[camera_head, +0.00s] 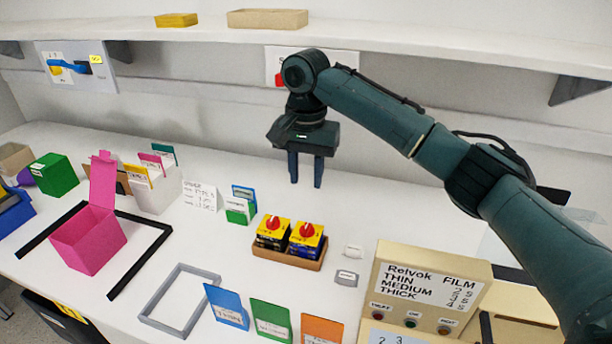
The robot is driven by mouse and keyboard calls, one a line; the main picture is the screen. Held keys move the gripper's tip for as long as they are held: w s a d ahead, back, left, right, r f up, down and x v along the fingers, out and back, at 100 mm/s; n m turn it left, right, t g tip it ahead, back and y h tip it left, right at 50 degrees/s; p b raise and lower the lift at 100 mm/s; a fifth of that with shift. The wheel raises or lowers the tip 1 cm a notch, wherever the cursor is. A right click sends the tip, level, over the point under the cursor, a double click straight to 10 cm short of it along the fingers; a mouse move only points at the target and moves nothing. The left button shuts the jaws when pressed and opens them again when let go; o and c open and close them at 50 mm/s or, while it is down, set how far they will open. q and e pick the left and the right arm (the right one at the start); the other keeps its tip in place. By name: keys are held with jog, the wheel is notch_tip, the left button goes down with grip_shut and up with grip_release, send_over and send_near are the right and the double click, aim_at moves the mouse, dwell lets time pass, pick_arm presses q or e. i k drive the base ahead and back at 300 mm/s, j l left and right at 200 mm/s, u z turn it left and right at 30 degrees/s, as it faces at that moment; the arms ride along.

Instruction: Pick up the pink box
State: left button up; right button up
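The pink box (88,242) stands on the white table at the left, with its pink lid (103,180) raised upright at the back. It sits within a black frame (140,264) lying on the table. My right gripper (306,184) hangs above the back middle of the table, fingers pointing down. Its two fingers are apart with nothing between them. It is well to the right of the pink box and not touching it. My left gripper is not in view.
A green box (54,174) and a white card holder (154,194) stand behind the pink box. A grey frame (180,298) lies to its right. A tray with two red-knobbed switches (304,236) stands mid-table. A beige control box (425,290) is at front right. A shelf (200,32) runs above.

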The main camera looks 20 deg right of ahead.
aim_at(89, 240)
jog(key=k, duration=1)
